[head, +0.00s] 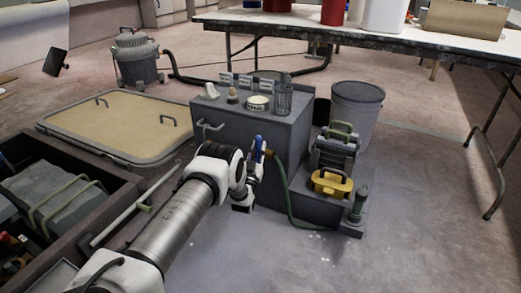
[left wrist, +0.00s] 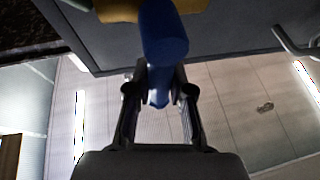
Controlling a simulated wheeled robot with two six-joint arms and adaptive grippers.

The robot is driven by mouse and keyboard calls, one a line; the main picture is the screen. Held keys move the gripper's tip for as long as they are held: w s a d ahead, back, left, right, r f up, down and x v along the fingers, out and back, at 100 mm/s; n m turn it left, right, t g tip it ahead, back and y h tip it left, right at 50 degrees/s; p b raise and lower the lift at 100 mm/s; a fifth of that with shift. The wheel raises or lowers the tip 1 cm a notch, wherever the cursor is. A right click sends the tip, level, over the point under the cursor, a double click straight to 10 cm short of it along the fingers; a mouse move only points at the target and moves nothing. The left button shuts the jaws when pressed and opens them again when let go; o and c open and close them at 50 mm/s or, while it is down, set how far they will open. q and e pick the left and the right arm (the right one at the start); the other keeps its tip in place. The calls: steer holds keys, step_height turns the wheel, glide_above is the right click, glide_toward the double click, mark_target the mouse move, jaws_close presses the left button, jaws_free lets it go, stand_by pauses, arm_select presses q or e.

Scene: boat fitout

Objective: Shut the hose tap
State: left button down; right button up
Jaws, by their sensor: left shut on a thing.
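The hose tap has a blue lever handle (head: 259,147) and a brass body (head: 269,154) on the side of a grey cabinet (head: 296,143). A green hose (head: 283,190) hangs from it to the floor. My left gripper (head: 257,163) is at the tap, shut on the blue handle. In the left wrist view the handle (left wrist: 164,35) stands between the two fingers (left wrist: 160,92), and part of the brass body (left wrist: 120,9) shows above. The gripper partly hides the tap in the head view. My right gripper is not in view.
A yellow toolbox (head: 332,186) and a grey bin (head: 357,108) stand right of the cabinet. Small items, including a mesh cup (head: 284,98), sit on its top. An open crate (head: 60,200) lies at left. The floor at front right is clear.

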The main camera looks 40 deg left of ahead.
arm_select(q)
steer(key=shift+a+n, duration=0.15)
steer(key=shift+n, duration=0.25)
steer(key=c, duration=1)
jaws_free()
steer(key=v, duration=1.2)
